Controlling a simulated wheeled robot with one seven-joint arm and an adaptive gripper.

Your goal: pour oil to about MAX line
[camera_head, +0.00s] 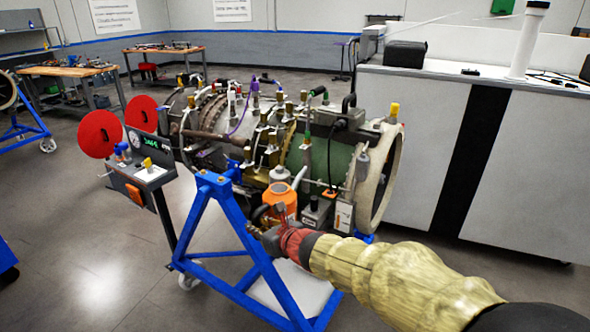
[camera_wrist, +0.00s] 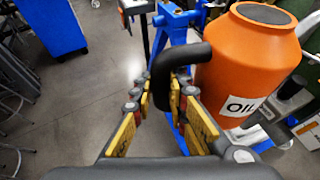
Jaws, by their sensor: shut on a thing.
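The orange oil can (camera_head: 281,199), labelled OIL, is in front of the turbine's green section, roughly upright. In the wrist view the can (camera_wrist: 245,70) fills the upper right, with its dark round top showing. Its black curved handle (camera_wrist: 163,68) runs between the yellow-padded fingers of my gripper (camera_wrist: 162,98). My gripper (camera_head: 266,232) is shut on this handle, at the can's left side. The turbine (camera_head: 335,155) lies horizontally behind the can. I cannot make out a MAX line or an oil level in either view.
A blue stand (camera_head: 213,262) is close in front, left of the can. A small panel cart (camera_head: 145,177) with two red discs is further left. A white cabinet (camera_head: 420,145) stands to the right. The floor at lower left is mostly clear.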

